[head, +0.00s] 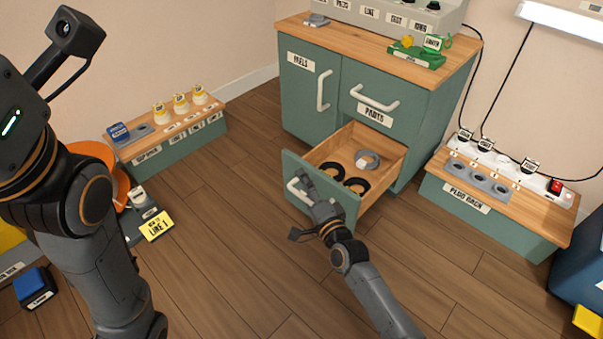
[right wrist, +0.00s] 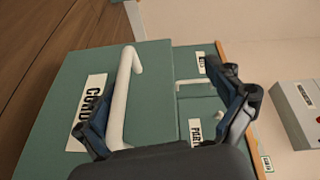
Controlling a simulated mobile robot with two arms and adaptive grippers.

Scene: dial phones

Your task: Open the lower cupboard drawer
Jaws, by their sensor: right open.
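The lower drawer (head: 377,155) of the green cupboard (head: 300,92) stands pulled out. A grey coil and dark rings lie inside it. Its white bar handle (head: 297,188) is on the front panel, and in the right wrist view the handle (right wrist: 122,100) shows beside a partly hidden label on the drawer front (right wrist: 60,110). My right gripper (head: 305,180) is at this handle. In the right wrist view its fingers (right wrist: 165,105) are spread, with the handle between them, closer to the left finger; contact cannot be told. My left arm shows at the left, its fingertips out of view.
Above the open drawer is the shut PARTS drawer (head: 395,90), next to a shut door (head: 310,85). A plug rack (head: 500,218) stands to the right and a low bench (head: 175,145) to the left. Wooden floor is clear in front of the drawer, left of my right arm.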

